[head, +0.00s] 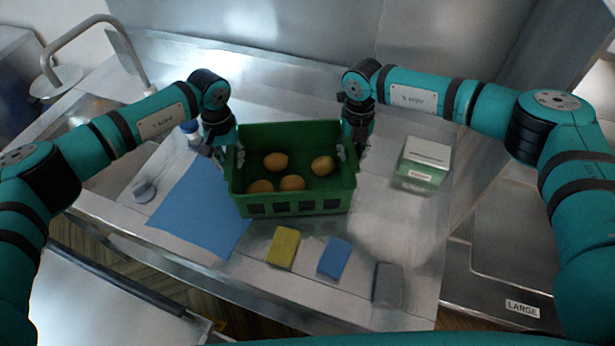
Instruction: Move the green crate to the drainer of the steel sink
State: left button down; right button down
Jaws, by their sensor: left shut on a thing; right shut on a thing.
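The green crate (293,207) is in the middle of the head view, over the steel worktop, with several brown, round, potato-like items in it. My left gripper (225,155) is shut on its left end wall. My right gripper (352,152) is shut on its right end wall. I cannot tell whether the crate's bottom touches the surface below. The steel sink (88,112) is at the left, its basin partly hidden behind my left arm. The ribbed or flat form of its drainer (285,85) is hard to make out.
A blue cloth (195,210) lies left of the crate. A yellow sponge (284,247), a blue sponge (334,258) and a grey block (387,284) lie in front. A green-and-white box (424,162) stands right. The tap (95,22) rises at the back left.

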pick_arm(q)
jog(key=c, duration=1.6)
grip_release()
jog(key=shift+a+f, duration=0.25)
jog(key=shift+a, duration=0.2)
pick_arm(e)
jog(key=c, duration=1.6)
grip_release()
jog(key=shift+d+f, duration=0.25)
jog(key=shift+d, duration=0.2)
pick_arm(q)
jog(key=shift+o, duration=1.1)
pick_arm(e)
jog(key=shift+o, duration=1.2)
pick_arm(q)
jog(key=shift+o, duration=1.1)
jog(key=shift+s+d+r, duration=0.1)
jog(key=shift+s+d, duration=0.05)
pick_arm(e)
jog(key=shift+o, duration=1.1)
jog(key=shift+s+a+r, duration=0.1)
pick_arm(q)
jog(key=shift+d, duration=0.1)
pick_arm(e)
jog(key=shift+a, duration=0.15)
